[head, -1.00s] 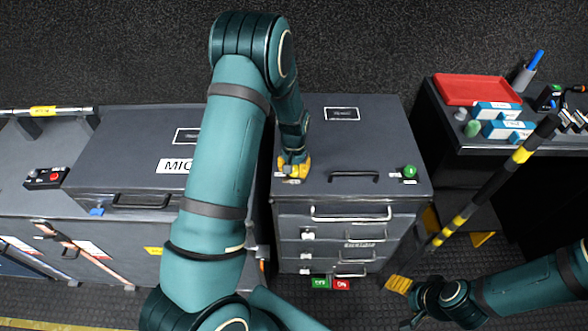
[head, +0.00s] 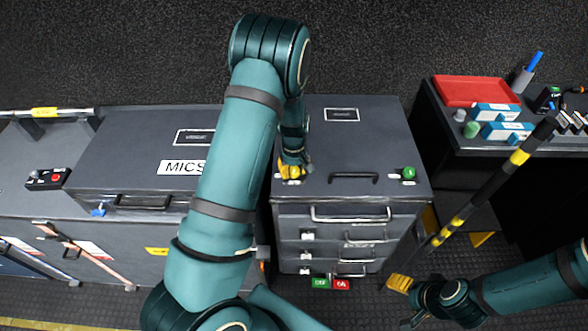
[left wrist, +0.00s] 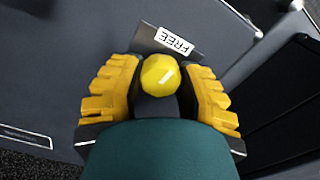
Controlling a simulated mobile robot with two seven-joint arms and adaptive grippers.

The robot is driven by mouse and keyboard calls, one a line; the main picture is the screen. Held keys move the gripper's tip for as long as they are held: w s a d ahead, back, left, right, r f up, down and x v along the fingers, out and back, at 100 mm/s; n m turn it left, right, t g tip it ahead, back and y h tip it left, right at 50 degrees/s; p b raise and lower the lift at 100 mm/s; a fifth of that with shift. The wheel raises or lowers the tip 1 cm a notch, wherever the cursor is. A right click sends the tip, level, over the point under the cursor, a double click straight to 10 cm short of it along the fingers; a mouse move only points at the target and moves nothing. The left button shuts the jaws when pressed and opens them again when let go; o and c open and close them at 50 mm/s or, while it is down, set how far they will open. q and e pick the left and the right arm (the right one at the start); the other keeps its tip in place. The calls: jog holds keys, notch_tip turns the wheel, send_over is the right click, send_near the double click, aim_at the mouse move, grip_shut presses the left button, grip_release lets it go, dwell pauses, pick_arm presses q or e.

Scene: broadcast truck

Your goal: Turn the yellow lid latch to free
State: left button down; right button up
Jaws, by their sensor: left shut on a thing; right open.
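The yellow lid latch (left wrist: 160,75) shows as a rounded yellow knob in the left wrist view, between my left fingers. A white FREE label (left wrist: 174,41) lies just beyond it on a dark plate. My left gripper (left wrist: 162,95) is shut on the latch. In the head view my left gripper (head: 292,171) is at the front left of the grey drawer case's lid (head: 300,125), and its fingers mostly hide the latch. My right gripper (head: 399,284) is open and empty, low in front of the case, to the right.
A green knob (head: 409,173) and a dark handle (head: 354,178) sit on the same lid. The MICS case (head: 120,165) stands close on the left. A black-and-yellow pole (head: 483,190) leans at right, by a table with a red tray (head: 475,91).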

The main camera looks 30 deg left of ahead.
aim_at(294, 170)
dwell(0.5)
pick_arm(q)
jog(key=c, duration=0.5)
grip_release()
notch_tip(294, 170, up, 12)
dwell(0.4)
